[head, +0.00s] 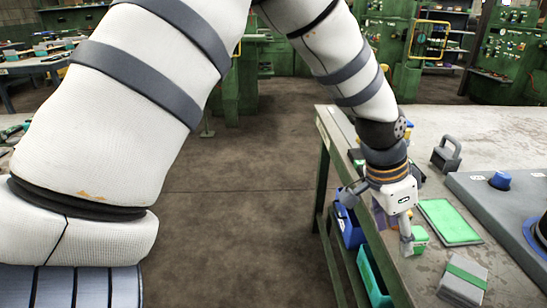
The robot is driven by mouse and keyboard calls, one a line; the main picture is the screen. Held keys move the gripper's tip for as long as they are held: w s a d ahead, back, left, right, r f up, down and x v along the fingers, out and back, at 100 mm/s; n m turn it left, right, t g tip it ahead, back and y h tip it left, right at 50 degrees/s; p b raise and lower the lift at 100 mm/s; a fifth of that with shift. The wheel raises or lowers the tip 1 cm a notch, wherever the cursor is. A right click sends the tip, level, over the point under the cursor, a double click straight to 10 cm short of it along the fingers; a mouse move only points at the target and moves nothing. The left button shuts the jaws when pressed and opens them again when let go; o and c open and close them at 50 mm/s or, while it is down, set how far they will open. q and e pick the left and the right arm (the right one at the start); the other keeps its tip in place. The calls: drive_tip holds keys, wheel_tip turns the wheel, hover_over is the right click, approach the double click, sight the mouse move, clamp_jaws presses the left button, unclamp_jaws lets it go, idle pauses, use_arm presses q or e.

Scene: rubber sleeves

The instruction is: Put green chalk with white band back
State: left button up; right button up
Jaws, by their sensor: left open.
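A small green block with a pale band (419,238), which looks like the green chalk, sits on the grey table close to my left gripper. The gripper partly covers it. My left gripper (379,218) is low at the table's left edge with its fingers spread apart. One finger reaches left past the edge, and the other points down beside the green block. I cannot tell whether that finger touches the block. A purple-brown item (383,217) shows behind and between the fingers. My right gripper is out of view.
A flat green pad (448,222) lies right of the gripper. A grey block with a green band (463,281) sits nearer. A dark padlock-shaped item (446,154) and a grey board with a blue knob (500,180) stand farther right. Blue (349,226) and teal (370,276) bins are beside the table.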

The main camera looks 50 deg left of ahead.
use_arm(q)
drive_tip(key=s+a+f+n+g+y, duration=0.1)
drive_tip(key=s+f+n+g, duration=0.1)
drive_tip(key=s+f, duration=0.9)
drive_tip(key=s+a+f+n+g, duration=0.1)
drive_tip(key=s+f+n, duration=0.2)
drive_tip(key=s+f, duration=0.8)
drive_tip(key=s+a+f+n+g+y, duration=0.1)
drive_tip(key=s+a+f, duration=0.1)
drive_tip(key=s, duration=1.2)
drive_tip(key=shift+s+a+f+n+g+y, duration=0.25)
drive_tip(key=shift+a+n+g+y, duration=0.15)
drive_tip(key=shift+a, duration=0.2)
